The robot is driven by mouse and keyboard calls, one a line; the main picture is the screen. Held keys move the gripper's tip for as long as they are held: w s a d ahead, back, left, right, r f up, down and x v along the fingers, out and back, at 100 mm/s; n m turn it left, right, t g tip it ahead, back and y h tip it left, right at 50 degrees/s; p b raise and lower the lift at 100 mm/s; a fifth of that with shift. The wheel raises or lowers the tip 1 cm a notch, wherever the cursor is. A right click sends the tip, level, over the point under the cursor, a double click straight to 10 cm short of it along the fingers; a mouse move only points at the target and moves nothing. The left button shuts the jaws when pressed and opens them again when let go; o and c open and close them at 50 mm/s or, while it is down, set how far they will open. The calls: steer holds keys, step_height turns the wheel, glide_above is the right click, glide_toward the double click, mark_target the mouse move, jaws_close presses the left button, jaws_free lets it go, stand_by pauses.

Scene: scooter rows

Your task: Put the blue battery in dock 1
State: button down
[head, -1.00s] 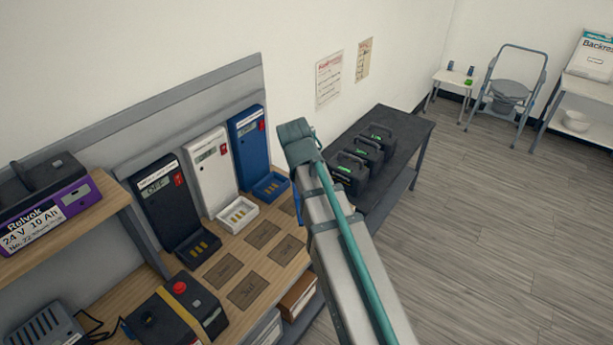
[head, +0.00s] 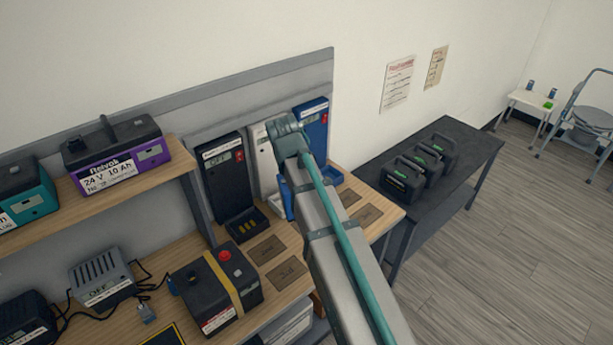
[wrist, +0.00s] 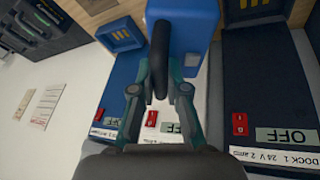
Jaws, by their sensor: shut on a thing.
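My gripper (wrist: 160,88) is shut on the black handle of the blue battery (wrist: 190,28) in the wrist view. In the head view my arm hides the gripper, and only a blue edge of the battery (head: 285,198) shows. Dock 1 (wrist: 265,95) is the black charger at the right in the wrist view, its label readable and its display reading OFF. In the head view dock 1 (head: 224,182) stands left of my arm, its cradle with gold contacts empty. The battery hangs over the white charger (head: 264,160), beside dock 1.
A blue charger (head: 313,125) stands right of the white one. A black battery with a yellow strap and red button (head: 216,290) sits in front of dock 1. A shelf with a purple battery (head: 115,160) is at left. Several black cases stand on the dark table (head: 470,140).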

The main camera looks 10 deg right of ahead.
steer(key=w+a+n+g+y+b, duration=0.1)
steer(key=w+a+n+g+y, duration=0.2)
steer(key=a+n, duration=0.7)
steer(key=w+a+n+g+y+b, duration=0.1)
steer(key=w+a+n+g+y, duration=0.2)
steer(key=a+n, duration=0.7)
step_height(320, 180, down, 6)
steer(key=d+n+t+b, duration=0.1)
steer(key=d+n+b, duration=0.1)
steer(key=d, duration=0.1)
steer(key=shift+s+n+y, duration=0.2)
steer(key=shift+n+y, duration=0.1)
steer(key=shift+y, duration=0.1)
steer(key=shift+s+d+r+g+h+p, duration=0.1)
steer(key=shift+s+d+g+h+p, duration=0.25)
steer(key=shift+s+p, duration=0.25)
stand_by(0.7)
steer(key=shift+w+a, duration=0.3)
steer(key=shift+w, duration=0.25)
stand_by(1.2)
